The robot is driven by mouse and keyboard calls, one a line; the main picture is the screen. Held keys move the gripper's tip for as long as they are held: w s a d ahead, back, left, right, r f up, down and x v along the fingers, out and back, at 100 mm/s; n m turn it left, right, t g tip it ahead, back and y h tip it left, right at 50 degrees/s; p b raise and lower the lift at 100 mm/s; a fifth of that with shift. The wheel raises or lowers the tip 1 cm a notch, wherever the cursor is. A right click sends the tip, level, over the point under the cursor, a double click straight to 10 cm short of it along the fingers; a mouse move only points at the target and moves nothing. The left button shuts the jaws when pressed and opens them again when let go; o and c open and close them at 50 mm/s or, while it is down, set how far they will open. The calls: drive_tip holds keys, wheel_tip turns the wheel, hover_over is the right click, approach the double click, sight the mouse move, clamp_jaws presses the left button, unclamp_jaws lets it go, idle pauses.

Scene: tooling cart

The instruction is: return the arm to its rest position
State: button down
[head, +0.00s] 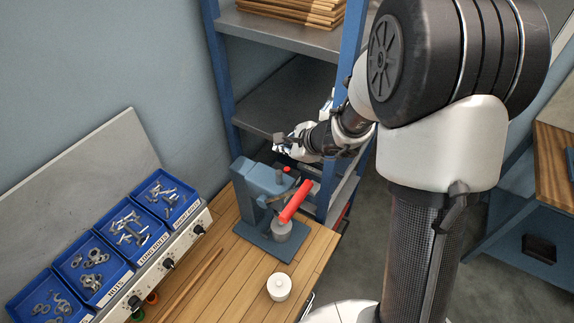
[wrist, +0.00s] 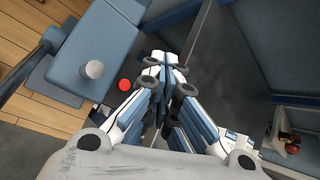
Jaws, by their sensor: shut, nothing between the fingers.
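My arm (head: 435,150) rises at the right of the head view and bends over toward the shelf rack. My gripper (head: 284,148) is in front of the rack, above and just behind the blue-grey bench press. In the wrist view my gripper (wrist: 166,62) has its fingers together with nothing between them. The press (head: 262,185) stands on the cart top with a red handle (head: 296,202). The press also shows at the upper left of the wrist view (wrist: 95,45), apart from the fingers, with a red knob (wrist: 125,85) beside them.
The blue shelf rack (head: 222,75) stands close behind my gripper, with wooden boards (head: 295,10) on top. Blue bins (head: 167,194) of small parts line the cart's left. A white lidded jar (head: 279,287) stands on the wooden cart top (head: 225,265). A wooden bench (head: 553,165) is at right.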

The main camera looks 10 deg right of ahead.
drive_tip(key=shift+f, duration=0.1)
idle(0.6)
drive_tip(key=s+a+r+n+g+y, duration=0.2)
drive_tip(key=s+a+r+n, duration=0.6)
drive_tip(key=s+r+n, duration=0.5)
drive_tip(key=s+d+r+n+h, duration=0.2)
drive_tip(key=s+d+n+h, duration=0.15)
drive_tip(key=s, duration=0.55)
drive_tip(key=s+d+r+n+h, duration=0.25)
drive_tip(key=s+d+n, duration=0.25)
drive_tip(key=s, duration=0.4)
wheel_tip(320, 180, down, 28)
drive_tip(key=s+g+b, duration=0.1)
drive_tip(key=b, duration=2.4)
drive_tip(key=shift+s+d+g, duration=0.15)
drive_tip(key=shift+s+g, duration=0.05)
drive_tip(key=shift+g, duration=0.1)
